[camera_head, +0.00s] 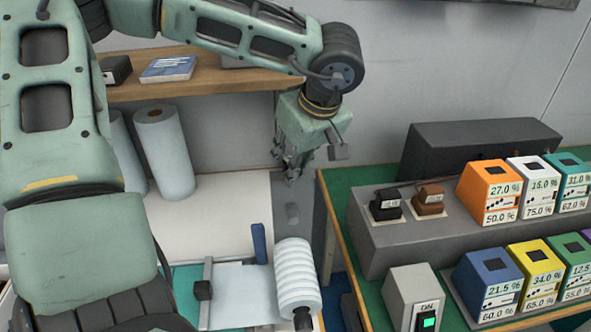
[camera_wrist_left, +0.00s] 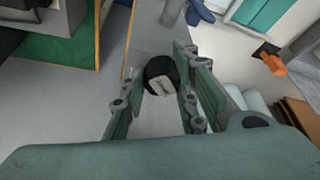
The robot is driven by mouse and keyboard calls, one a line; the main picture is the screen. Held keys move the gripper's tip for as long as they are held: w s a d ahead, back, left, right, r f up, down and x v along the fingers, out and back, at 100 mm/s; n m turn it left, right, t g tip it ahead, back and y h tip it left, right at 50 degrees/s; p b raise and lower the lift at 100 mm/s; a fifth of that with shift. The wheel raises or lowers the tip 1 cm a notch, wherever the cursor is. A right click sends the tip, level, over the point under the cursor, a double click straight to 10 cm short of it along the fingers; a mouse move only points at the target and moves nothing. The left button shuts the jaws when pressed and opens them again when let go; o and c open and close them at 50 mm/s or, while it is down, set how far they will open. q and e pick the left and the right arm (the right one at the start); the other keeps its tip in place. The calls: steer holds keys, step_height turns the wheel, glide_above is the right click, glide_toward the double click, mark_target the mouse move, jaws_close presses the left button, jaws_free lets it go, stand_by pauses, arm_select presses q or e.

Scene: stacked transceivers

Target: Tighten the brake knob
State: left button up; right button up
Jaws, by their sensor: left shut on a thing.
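My left gripper (camera_head: 290,172) hangs fingers down in the middle of the head view, above the far edge of the white work surface. In the left wrist view its fingers (camera_wrist_left: 157,65) are shut on a dark round thing (camera_wrist_left: 160,74) with a pale grey face. I cannot tell whether this is the brake knob. A ribbed white roll (camera_head: 297,275) stands near the bottom middle, with a dark end piece (camera_head: 303,318). My right gripper is out of view.
A green-topped table (camera_head: 350,235) at the right carries a grey stand with colored boxes (camera_head: 490,190) and a lit switch box (camera_head: 412,297). A wooden shelf (camera_head: 215,84) runs behind my left arm. White paper rolls (camera_head: 164,153) stand at the left.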

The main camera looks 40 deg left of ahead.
arm_select(q)
steer(key=shift+w+r, duration=0.2)
steer(key=o, duration=0.8)
steer(key=shift+o, duration=1.4)
steer(key=shift+w+f, duration=0.1)
steer(key=v, duration=1.2)
steer(key=shift+d+f, duration=0.1)
